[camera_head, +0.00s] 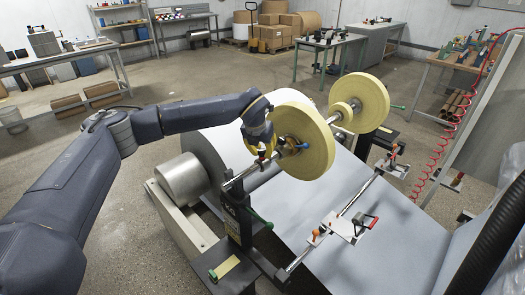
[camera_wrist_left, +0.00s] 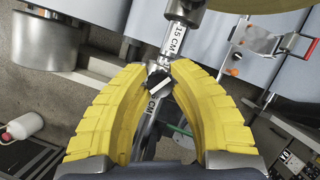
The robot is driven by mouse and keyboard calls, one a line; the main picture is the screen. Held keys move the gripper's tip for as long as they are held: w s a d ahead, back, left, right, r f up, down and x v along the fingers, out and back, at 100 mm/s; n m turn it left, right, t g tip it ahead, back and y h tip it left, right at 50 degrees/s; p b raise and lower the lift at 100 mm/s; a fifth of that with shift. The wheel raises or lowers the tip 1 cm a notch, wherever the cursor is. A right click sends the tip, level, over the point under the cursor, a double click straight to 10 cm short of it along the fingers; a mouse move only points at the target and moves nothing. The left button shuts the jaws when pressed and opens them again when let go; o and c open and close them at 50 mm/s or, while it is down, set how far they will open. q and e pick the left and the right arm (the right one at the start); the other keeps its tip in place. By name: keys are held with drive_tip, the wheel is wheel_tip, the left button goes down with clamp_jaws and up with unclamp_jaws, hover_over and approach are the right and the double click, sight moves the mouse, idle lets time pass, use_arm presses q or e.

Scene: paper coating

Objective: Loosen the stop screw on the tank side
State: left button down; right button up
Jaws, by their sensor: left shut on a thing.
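The stop screw (camera_wrist_left: 158,82) shows in the left wrist view as a small black knob with a white mark. It sits on a metal shaft (camera_wrist_left: 176,42) marked in centimetres. My left gripper (camera_wrist_left: 158,80) has its yellow fingers on either side of the knob, shut on it at the tips. In the head view my left gripper (camera_head: 262,145) reaches down to the near end of the shaft, beside a yellow roll (camera_head: 308,125); the screw is mostly hidden there. A silver cylinder (camera_head: 183,180), possibly the tank, is left of it. My right gripper is out of view.
A second yellow roll (camera_head: 362,100) is farther along the shaft. A black stand (camera_head: 240,212) supports the near shaft end. A lower rod (camera_head: 362,188) with clamps crosses the pale sheet (camera_head: 375,240). Work tables stand around the room.

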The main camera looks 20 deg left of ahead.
use_arm(q)
drive_tip(key=shift+n+y, duration=0.8)
drive_tip(key=shift+n, duration=1.1)
drive_tip(key=shift+a, duration=0.1)
drive_tip(key=c, duration=1.1)
unclamp_jaws()
drive_tip(key=v, duration=1.2)
drive_tip(key=shift+w, duration=0.15)
